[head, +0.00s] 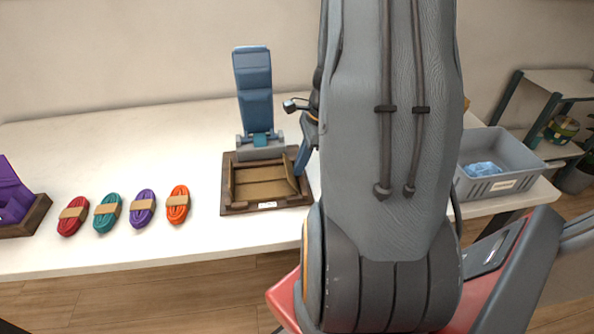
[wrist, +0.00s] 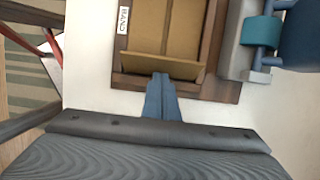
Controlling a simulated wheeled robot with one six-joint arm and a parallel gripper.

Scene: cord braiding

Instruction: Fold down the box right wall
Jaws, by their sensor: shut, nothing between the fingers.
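The box (head: 227,208) is a dark wooden frame with a tan cardboard inside, lying on the white table; it also shows in the wrist view (wrist: 121,80). Its right wall (head: 294,175) is a tan flap leaning over the inside, not lying flat. In the wrist view this wall (wrist: 165,66) is the near flap at the bottom of the box. My gripper (head: 301,170) is at the wall's outer side, its blue fingers (wrist: 161,77) together and empty. The tips are at or very near the wall; I cannot tell if they touch. My arm hides the table to the right.
A blue upright panel on a grey stand (head: 254,90) stands directly behind the box. Red, teal, purple and orange cord bundles (head: 143,208) lie to the left, beside a purple-lined box (head: 28,220). A grey crate (head: 505,160) stands at the right. Table between bundles and box is clear.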

